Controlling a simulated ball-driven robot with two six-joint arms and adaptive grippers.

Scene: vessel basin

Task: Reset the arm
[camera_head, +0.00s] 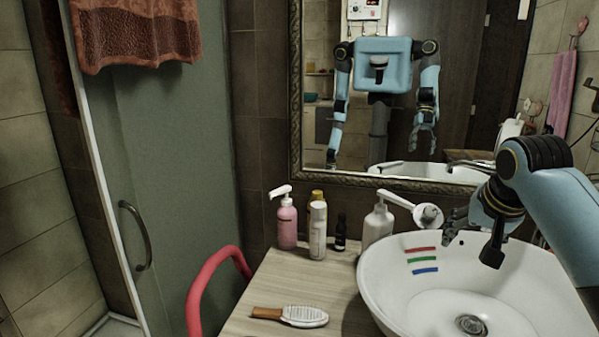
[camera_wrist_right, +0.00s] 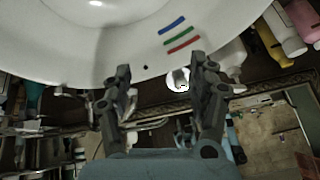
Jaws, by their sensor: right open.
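My right arm comes in from the right in the head view. Its right gripper (camera_head: 452,226) is over the back rim of the white basin (camera_head: 385,268), pointing left. In the right wrist view the two dark fingers (camera_wrist_right: 160,70) are apart, with nothing held between them. Beyond them a small round whitish thing (camera_wrist_right: 178,80) shows; it also shows in the head view (camera_head: 428,215), close to the gripper. I cannot tell whether they touch. My left gripper is not directly in view; the mirror (camera_head: 460,105) shows both my arms hanging, small.
A pink pump bottle (camera_head: 287,222), white bottle (camera_head: 318,232), small dark bottle (camera_head: 340,234) and white pump bottle (camera_head: 378,226) stand left of the basin. A hairbrush (camera_head: 290,316) lies on the wooden counter (camera_head: 270,290). Red, green and blue marks (camera_head: 422,260) are in the basin.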

